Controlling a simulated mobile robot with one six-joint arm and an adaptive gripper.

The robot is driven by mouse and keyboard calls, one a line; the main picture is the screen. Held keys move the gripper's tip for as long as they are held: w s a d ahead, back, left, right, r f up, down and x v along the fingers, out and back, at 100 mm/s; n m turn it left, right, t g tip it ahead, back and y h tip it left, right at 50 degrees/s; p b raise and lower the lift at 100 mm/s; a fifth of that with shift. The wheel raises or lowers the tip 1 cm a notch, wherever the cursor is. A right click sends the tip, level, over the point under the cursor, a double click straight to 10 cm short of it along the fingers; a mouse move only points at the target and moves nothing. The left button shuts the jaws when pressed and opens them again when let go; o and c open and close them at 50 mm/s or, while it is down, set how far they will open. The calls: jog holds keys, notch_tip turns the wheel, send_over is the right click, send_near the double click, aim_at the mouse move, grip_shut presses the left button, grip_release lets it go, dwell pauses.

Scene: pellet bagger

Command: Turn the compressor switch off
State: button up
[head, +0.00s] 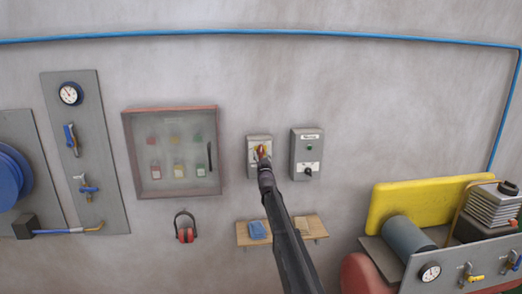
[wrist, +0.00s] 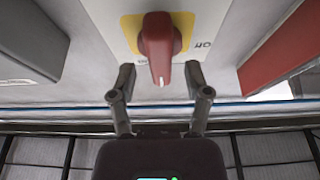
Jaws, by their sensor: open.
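The compressor switch is a red rotary handle (wrist: 157,42) on a yellow plate (wrist: 128,24), set in a pale grey wall box (head: 252,168). In the wrist view the handle points down toward my gripper, and its white mark is at its lower tip. "Off" is lettered to the right of the yellow plate in that view. My gripper (wrist: 160,84) is open, with one finger on each side of the handle's tip and a gap on both sides. In the head view my gripper (head: 263,157) partly covers the switch.
A grey control box (head: 307,155) is close right of the switch in the head view. A red-framed glass cabinet (head: 171,108) hangs left. A small wooden shelf (head: 317,224) with a blue cloth (head: 258,230) is below. Ear defenders (head: 185,234) hang at lower left.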

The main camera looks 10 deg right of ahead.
jog(key=shift+x, duration=1.05)
jog(key=c, duration=0.8)
